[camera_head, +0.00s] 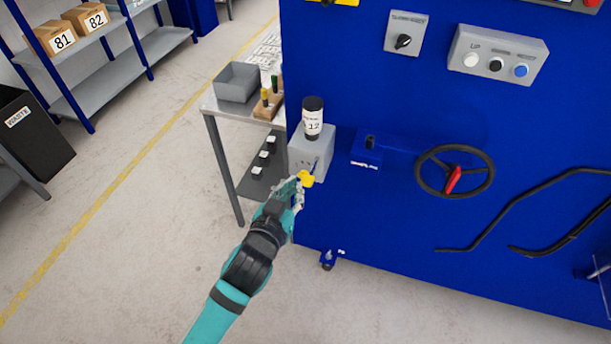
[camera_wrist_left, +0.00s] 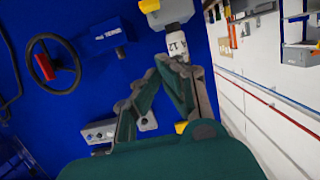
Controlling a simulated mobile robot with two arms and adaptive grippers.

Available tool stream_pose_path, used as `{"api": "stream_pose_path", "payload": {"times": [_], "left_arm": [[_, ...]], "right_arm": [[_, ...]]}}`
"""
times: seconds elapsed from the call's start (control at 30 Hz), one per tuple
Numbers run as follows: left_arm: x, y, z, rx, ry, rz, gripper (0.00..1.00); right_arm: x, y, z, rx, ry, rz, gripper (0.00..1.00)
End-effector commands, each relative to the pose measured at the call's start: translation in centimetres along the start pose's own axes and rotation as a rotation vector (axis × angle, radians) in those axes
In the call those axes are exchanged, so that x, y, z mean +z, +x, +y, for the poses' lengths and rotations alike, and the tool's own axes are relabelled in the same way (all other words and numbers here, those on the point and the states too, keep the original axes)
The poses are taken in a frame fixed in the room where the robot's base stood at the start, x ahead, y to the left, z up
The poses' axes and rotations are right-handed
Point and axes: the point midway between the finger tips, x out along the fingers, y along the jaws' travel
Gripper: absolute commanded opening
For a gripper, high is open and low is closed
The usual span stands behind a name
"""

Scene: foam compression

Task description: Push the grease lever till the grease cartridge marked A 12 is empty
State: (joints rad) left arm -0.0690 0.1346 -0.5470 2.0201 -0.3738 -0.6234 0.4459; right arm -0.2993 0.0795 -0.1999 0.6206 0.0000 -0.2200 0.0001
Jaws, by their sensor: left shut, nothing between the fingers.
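The grease cartridge (camera_head: 312,122), with a dark top and a white label reading "12", stands upright on the grey pump box (camera_head: 300,155). A lever with a yellow knob (camera_head: 306,179) sticks out low at the box's front. My left gripper (camera_head: 299,182) is shut and empty, right at the knob; I cannot tell whether they touch. In the left wrist view, which is upside down, the gripper (camera_wrist_left: 168,62) shows in front of the cartridge (camera_wrist_left: 176,43), with the yellow knob (camera_wrist_left: 149,6) at the top edge. The fill level cannot be read. My right gripper is out of view.
The blue machine panel (camera_head: 400,230) carries a black handwheel (camera_head: 455,172) with a red handle and a button box (camera_head: 497,57). A side table with a grey bin (camera_head: 236,82) stands left of the pump. The floor at left is open.

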Motion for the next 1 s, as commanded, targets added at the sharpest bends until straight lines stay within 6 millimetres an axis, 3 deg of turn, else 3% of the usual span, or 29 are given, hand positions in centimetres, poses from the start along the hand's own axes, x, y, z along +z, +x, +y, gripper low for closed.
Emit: {"api": "stream_pose_path", "payload": {"times": [0.17, 0.6, 0.8, 1.0], "left_arm": [[-0.2, 1.5, 0.0, 0.0, 0.001, 0.001, 0.0], [-0.2, 10.2, 0.0, 0.0, 0.001, -0.001, 0.0], [2.9, 10.7, 0.0, -0.001, -0.001, -0.002, 0.0], [3.9, 10.9, 0.0, 0.001, -0.001, -0.001, 0.0]], "right_arm": [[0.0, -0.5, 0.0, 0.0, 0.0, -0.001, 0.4], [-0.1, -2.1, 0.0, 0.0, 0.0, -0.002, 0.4], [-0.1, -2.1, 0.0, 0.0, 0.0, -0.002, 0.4], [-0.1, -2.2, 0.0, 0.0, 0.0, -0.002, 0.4]]}}
